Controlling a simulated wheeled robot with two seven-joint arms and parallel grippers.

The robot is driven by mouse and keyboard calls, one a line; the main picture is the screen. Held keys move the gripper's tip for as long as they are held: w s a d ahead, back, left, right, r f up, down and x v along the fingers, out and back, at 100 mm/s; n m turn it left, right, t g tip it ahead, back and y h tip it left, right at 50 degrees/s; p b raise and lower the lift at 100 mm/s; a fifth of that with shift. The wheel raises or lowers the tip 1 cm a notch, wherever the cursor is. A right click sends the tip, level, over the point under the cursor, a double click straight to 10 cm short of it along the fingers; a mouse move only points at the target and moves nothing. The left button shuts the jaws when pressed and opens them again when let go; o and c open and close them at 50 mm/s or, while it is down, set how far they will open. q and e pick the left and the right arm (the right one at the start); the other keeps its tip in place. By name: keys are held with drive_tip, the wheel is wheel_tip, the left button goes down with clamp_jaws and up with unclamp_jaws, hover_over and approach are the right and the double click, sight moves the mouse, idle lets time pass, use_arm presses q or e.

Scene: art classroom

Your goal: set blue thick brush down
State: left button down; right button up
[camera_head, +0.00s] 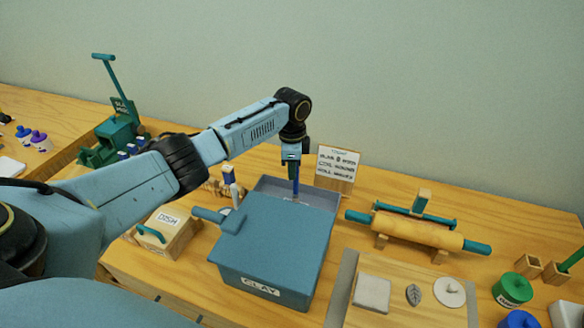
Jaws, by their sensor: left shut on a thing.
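My left gripper (293,160) points down over the back of the blue clay box and is shut on the thin blue brush (296,178), which hangs upright below it. The brush's lower end is over or inside the grey open part of the box (268,186); I cannot tell whether it touches anything. The blue clay box (272,243) carries a "CLAY" label, and a lid-like blue panel covers its front. My right gripper is not in view.
A lettered sign (336,168) stands just behind the box. A rolling pin (417,231) rests on the right. A board with a grey slab (372,293) and leaf (414,294) lies front right. A wooden box (165,231) stands left. Paint pots (512,290) stand far right.

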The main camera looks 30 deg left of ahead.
use_arm(q)
drive_tip(key=c, duration=1.4)
unclamp_jaws()
drive_tip(key=shift+f, duration=0.1)
wheel_tip(320, 180, up, 12)
drive_tip(key=shift+r+p, duration=0.2)
drive_tip(key=shift+p, duration=0.35)
